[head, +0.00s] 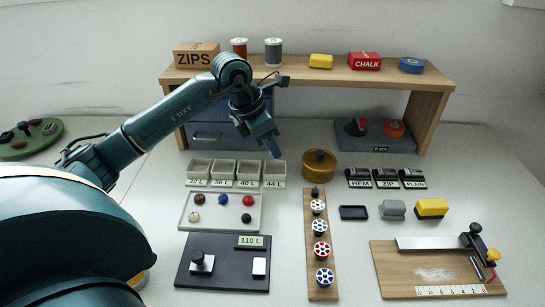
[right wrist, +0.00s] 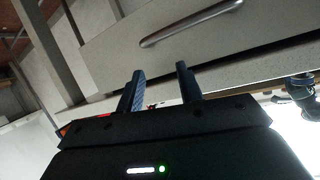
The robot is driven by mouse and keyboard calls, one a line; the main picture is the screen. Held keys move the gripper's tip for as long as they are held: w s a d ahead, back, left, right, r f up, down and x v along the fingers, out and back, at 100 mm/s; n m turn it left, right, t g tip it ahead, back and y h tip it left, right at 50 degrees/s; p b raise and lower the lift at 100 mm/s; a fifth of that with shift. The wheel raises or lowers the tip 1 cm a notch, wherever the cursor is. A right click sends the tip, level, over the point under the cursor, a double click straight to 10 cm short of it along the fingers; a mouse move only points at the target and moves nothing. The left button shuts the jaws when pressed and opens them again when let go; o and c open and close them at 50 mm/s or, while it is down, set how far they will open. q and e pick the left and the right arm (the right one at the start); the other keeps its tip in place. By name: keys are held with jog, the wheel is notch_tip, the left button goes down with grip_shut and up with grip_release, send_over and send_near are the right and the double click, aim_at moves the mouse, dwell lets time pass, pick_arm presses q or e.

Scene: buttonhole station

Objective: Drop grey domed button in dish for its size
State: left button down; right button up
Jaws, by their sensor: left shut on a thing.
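My left gripper (head: 274,150) is shut and points down just above the right end of the dish row, over the 44 L dish (head: 272,171). The grey domed button is hidden at its fingertips; no grey button shows on the button tray. The other open dishes are 32 L (head: 199,170), 36 L (head: 223,170) and 40 L (head: 247,170), in a row with labels in front. My right gripper (right wrist: 158,84) shows only in the right wrist view, its fingers apart and empty.
Several other buttons lie on the pale tray (head: 220,226) in front of the dishes. A dark gauge (head: 226,276) reading 110 L lies nearer me. A brass round pot (head: 319,164) stands right of the dishes; a wooden shelf (head: 330,79) is behind. A drawer handle (right wrist: 190,22) shows by the right gripper.

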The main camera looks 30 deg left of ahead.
aim_at(271, 155)
pick_arm(q)
notch_tip(271, 155, down, 4)
jog(key=shift+r, duration=0.25)
pick_arm(e)
jog(key=shift+s+f, duration=0.15)
jog(key=shift+f, duration=0.05)
